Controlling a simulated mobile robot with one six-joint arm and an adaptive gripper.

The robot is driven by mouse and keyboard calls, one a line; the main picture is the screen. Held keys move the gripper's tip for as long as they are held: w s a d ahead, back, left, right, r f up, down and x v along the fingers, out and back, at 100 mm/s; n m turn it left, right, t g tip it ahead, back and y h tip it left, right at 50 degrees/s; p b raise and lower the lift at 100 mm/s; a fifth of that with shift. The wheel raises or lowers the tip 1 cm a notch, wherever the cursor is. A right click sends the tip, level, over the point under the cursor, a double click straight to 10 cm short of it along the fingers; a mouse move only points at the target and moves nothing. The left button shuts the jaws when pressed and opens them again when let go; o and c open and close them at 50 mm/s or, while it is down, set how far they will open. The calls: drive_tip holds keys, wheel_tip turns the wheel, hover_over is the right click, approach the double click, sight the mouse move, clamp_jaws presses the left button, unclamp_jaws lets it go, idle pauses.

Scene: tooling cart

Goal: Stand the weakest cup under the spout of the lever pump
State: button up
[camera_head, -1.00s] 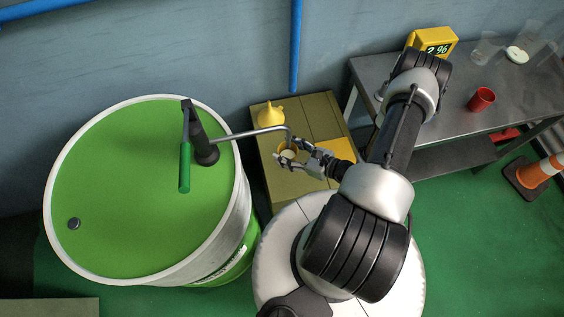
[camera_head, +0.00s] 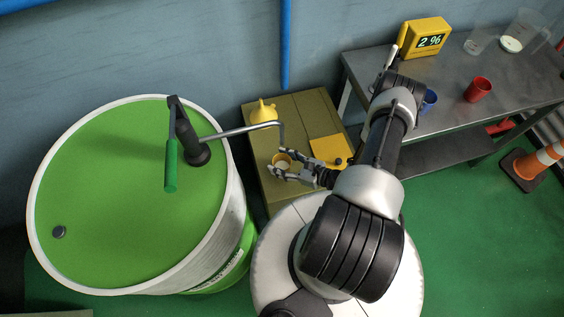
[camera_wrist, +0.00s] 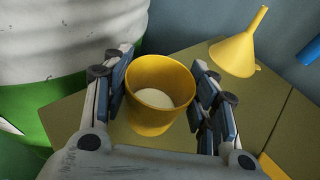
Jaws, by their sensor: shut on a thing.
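My gripper (camera_head: 288,169) is shut on a yellow cup (camera_wrist: 158,105). The fingers lie on both sides of the cup, which is upright with pale contents inside. A red cup (camera_head: 478,89) and a blue cup (camera_head: 429,100), partly hidden by my arm, are on the metal bench.
The olive box (camera_head: 262,180) carries a yellow funnel (camera_head: 263,112) and a yellow plate (camera_head: 328,150). The drum (camera_head: 110,220) stands close on its left. A yellow meter (camera_head: 425,38) and clear beakers (camera_head: 522,32) stand on the bench (camera_head: 455,122). A traffic cone (camera_head: 540,160) is at right.

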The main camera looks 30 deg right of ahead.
drive_tip(key=shift+f, duration=0.1)
drive_tip(key=o, duration=0.7)
drive_tip(key=shift+f, duration=0.1)
drive_tip(key=o, duration=0.5)
drive_tip(key=shift+c, duration=0.2)
drive_tip(key=shift+r, duration=0.2)
